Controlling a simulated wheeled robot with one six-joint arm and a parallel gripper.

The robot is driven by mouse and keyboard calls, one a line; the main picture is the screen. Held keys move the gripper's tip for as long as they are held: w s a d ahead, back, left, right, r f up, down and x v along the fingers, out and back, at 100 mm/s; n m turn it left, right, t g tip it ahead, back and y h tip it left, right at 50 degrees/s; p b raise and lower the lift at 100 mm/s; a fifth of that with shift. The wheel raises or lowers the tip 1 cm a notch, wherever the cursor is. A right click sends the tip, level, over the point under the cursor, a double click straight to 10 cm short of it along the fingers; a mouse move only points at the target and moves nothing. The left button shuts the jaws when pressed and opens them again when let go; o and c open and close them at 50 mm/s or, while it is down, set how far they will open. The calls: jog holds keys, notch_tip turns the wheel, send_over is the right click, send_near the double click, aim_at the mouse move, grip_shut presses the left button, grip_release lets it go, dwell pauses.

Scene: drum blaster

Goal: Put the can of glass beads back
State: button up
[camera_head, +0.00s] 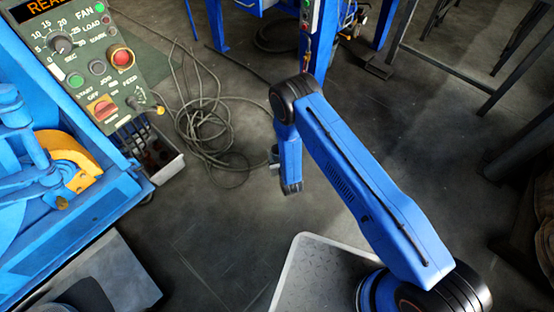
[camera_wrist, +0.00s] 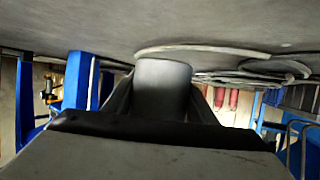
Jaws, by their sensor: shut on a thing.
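A plain grey cylinder, which I take to be the can of glass beads (camera_wrist: 162,88), stands between the two dark fingers of my gripper (camera_wrist: 160,104) in the wrist view. The fingers are shut on its sides. Its lower part in that picture is hidden behind the dark gripper body, and no label or contents show. In the head view a small grey piece (camera_head: 273,154) shows beside my blue forearm, above the floor; it is too small to tell whether it is the can or part of my gripper.
The blue blaster cabinet (camera_head: 30,240) with an orange part fills the left. Its green control panel (camera_head: 97,62) has a knob and buttons. A grey open tray (camera_head: 168,166) sits below the panel. Loose cable (camera_head: 215,130) lies coiled on the floor. Open floor lies between cabinet and arm.

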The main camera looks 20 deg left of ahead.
jog(key=shift+f, duration=2.35)
jog(key=o, duration=1.2)
jog(key=shift+f, duration=0.15)
jog(key=shift+c, duration=0.2)
jog(key=shift+s+d+r, duration=0.15)
jog(key=shift+r, duration=0.1)
jog(key=v, duration=1.1)
jog(key=shift+s+d, duration=0.2)
jog(key=shift+s, duration=0.05)
